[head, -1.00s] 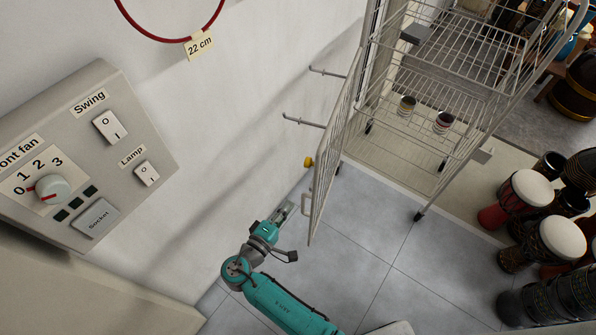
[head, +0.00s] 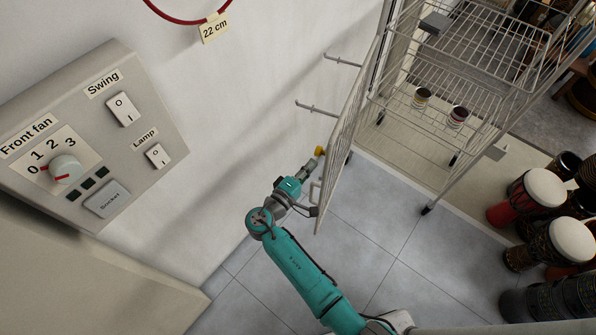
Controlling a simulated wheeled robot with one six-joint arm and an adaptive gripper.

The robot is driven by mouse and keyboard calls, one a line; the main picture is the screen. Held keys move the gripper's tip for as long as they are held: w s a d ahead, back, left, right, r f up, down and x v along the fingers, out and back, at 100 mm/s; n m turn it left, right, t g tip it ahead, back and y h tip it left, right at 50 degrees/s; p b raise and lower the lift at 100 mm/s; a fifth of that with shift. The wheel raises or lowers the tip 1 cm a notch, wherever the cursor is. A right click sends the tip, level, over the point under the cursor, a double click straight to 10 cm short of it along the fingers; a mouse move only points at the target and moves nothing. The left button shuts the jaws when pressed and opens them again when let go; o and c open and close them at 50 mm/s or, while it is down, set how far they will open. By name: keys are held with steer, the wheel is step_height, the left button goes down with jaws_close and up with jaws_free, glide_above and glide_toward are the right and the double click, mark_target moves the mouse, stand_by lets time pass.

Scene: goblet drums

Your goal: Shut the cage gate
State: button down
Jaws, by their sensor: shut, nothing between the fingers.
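The wire cage (head: 478,95) stands at the upper right, its front side open. Its gate (head: 345,140), a tall narrow-looking mesh panel, stands swung out, seen nearly edge-on near the wall. A small loop handle (head: 315,191) shows near its lower left edge. My gripper (head: 317,156) is shut and empty, on the wall side of the gate, between wall and panel.
Wall hooks (head: 318,108) stick out left of the gate. A switch panel (head: 90,140) fills the left. Two small cans (head: 458,116) sit inside the cage. Goblet drums (head: 545,188) crowd the right. The tiled floor (head: 365,235) before the cage is clear.

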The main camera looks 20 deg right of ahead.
steer(key=shift+s+d, duration=0.75)
steer(key=shift+d, duration=0.2)
